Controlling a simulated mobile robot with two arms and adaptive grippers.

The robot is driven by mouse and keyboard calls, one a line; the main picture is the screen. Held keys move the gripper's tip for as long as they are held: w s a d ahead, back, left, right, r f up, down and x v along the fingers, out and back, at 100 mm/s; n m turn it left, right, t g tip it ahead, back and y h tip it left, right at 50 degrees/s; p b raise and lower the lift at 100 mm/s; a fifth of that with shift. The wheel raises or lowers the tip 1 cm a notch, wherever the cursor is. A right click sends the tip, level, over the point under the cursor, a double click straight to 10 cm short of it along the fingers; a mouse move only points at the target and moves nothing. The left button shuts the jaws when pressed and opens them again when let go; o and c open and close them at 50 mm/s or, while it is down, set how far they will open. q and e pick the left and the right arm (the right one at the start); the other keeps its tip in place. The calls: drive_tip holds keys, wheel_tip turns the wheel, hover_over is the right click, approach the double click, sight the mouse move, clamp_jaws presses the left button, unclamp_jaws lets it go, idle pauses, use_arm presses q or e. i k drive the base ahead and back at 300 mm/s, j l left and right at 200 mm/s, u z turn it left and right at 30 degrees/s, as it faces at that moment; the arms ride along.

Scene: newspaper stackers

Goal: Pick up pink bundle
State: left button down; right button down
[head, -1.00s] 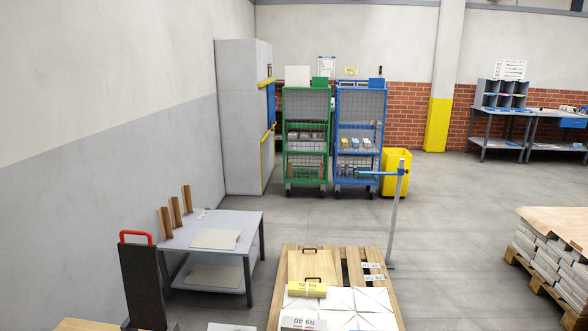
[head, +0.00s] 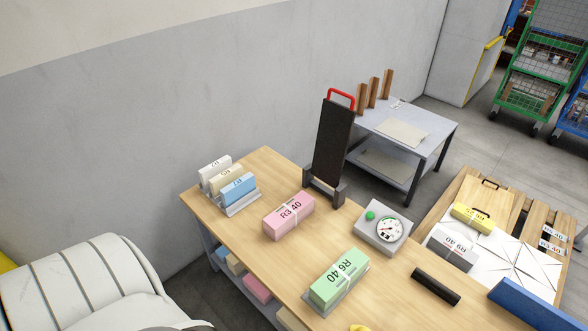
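The pink bundle (head: 289,215) lies flat on the wooden bench top, labelled R3 40, with a pale strap around it. It is left of the green bundle (head: 339,281) and in front of the dark upright board with the red handle (head: 333,150). Another pink block (head: 257,289) shows on the shelf below the bench. Neither gripper is in view. Nothing is seen touching the pink bundle.
A rack of white, cream and blue bundles (head: 238,188) stands at the bench's left end. A dial scale (head: 388,229) and a black bar (head: 436,286) lie to the right. A white ribbed shape (head: 80,285) fills the lower left. A pallet (head: 440,205) stands beyond.

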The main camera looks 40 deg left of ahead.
sight(277, 224)
drive_tip(key=u, duration=1.3)
drive_tip(key=i+j+z, duration=0.25)
drive_tip(key=j+z, duration=0.2)
drive_tip(key=j, duration=0.15)
drive_tip(key=i+j+z, duration=0.15)
drive_tip(key=j+z, duration=0.3)
drive_tip(key=j, duration=0.2)
drive_tip(key=j+z, duration=0.5)
drive_tip(key=j, duration=0.15)
